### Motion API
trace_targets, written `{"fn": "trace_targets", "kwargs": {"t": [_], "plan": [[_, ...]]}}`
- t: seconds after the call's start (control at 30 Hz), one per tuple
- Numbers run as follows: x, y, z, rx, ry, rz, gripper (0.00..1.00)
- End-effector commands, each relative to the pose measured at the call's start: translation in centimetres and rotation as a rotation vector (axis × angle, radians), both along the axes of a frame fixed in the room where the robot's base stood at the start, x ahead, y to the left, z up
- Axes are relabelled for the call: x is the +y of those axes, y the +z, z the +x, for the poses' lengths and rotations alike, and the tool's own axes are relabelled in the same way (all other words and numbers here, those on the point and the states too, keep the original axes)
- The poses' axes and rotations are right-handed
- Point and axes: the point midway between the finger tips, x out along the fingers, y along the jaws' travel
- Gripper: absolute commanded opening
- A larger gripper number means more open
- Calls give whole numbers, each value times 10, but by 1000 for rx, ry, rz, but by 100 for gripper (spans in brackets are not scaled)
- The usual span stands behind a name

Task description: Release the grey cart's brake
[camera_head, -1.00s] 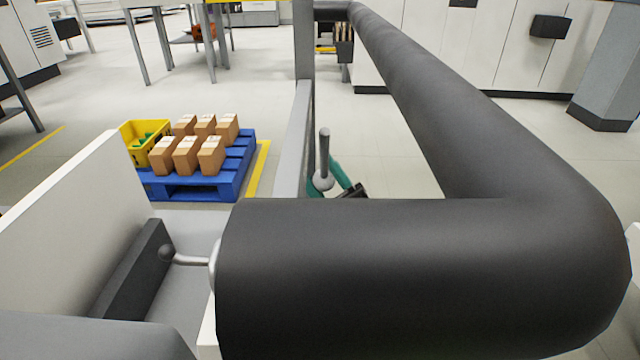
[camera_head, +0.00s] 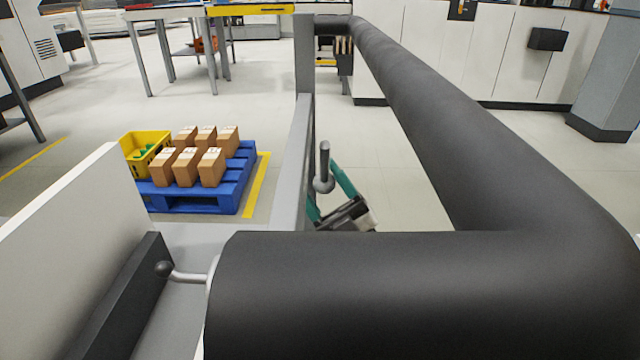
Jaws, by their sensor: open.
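A thick dark tube (camera_head: 470,150) crosses the foreground, bends at the right and runs back to a grey upright post (camera_head: 305,55). With the grey rail (camera_head: 290,165) it looks like the grey cart's frame and handle; I cannot be sure. A short bent metal lever with a dark ball knob (camera_head: 163,269) sticks out at the tube's left end. A second grey lever with a ball at its base (camera_head: 323,183) stands by the rail. I cannot tell which lever, if either, is the brake.
A white panel (camera_head: 70,250) with a dark block stands at left. Beyond it a blue pallet (camera_head: 195,205) holds brown boxes and a yellow crate (camera_head: 135,160). A teal and black object (camera_head: 345,212) is partly hidden behind the tube. Floor beyond is mostly clear.

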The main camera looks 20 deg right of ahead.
Motion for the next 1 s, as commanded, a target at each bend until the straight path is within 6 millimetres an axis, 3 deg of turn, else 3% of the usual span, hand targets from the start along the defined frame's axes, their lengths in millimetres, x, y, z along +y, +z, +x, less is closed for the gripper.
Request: {"fn": "trace_targets", "kwargs": {"t": [0.17,0.6,1.0], "plan": [[-8,-14,-9,4,-2,1,64],[-37,-73,-49,4,-1,1,64],[-42,-83,-56,1,-1,0,64]]}}
